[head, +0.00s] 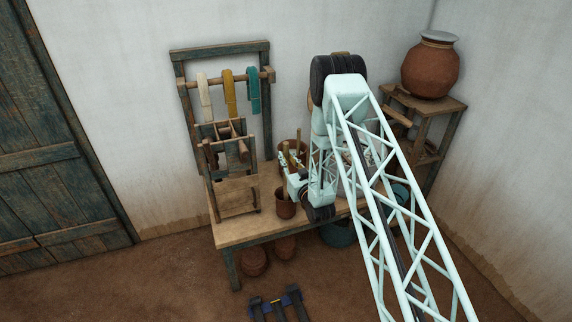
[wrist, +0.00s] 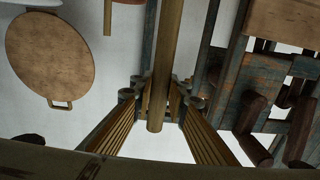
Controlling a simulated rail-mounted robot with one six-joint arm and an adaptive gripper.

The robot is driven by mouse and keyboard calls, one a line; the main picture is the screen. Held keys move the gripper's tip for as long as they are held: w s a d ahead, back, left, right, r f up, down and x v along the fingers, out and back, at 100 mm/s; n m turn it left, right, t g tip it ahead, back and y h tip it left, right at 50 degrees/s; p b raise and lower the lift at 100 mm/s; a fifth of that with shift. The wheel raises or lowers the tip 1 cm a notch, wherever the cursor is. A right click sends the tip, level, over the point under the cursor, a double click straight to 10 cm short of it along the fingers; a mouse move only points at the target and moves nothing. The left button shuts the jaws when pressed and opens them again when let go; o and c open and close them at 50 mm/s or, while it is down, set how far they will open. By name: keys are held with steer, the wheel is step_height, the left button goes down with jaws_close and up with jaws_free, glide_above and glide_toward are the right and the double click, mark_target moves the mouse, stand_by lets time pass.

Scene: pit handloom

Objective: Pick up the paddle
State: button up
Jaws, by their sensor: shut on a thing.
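My gripper (head: 291,166) is low over the wooden table, just above a small brown cup (head: 286,209). In the wrist view my gripper (wrist: 160,95) is shut on a long, slim wooden shaft, which I take to be the paddle (wrist: 168,45). The shaft lies between both fingertips. One end points toward the camera and the other runs out of the top of the picture. In the head view a thin piece of the paddle (head: 286,149) shows above the fingers. Its lower end is hidden, and I cannot tell whether it is still inside the cup.
A wooden frame (head: 219,50) with yarn hanks stands at the table's back left. A small wooden stand (head: 238,195) is left of the cup. A clay jar (head: 431,70) tops the right shelf. The table's front left (head: 240,232) is bare.

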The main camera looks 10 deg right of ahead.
step_height(320, 180, up, 11)
steer(key=shift+f, duration=0.2)
stand_by(0.3)
steer(key=shift+r, duration=0.1)
stand_by(0.7)
steer(key=shift+r, duration=0.4)
steer(key=s+r+m+h, duration=0.1)
steer(key=s+r, duration=0.2)
steer(key=r, duration=0.4)
steer(key=s+r+h+b, duration=0.1)
steer(key=s+r, duration=0.2)
steer(key=r, duration=0.4)
steer(key=shift+m+h, duration=0.4)
steer(key=shift+d, duration=0.15)
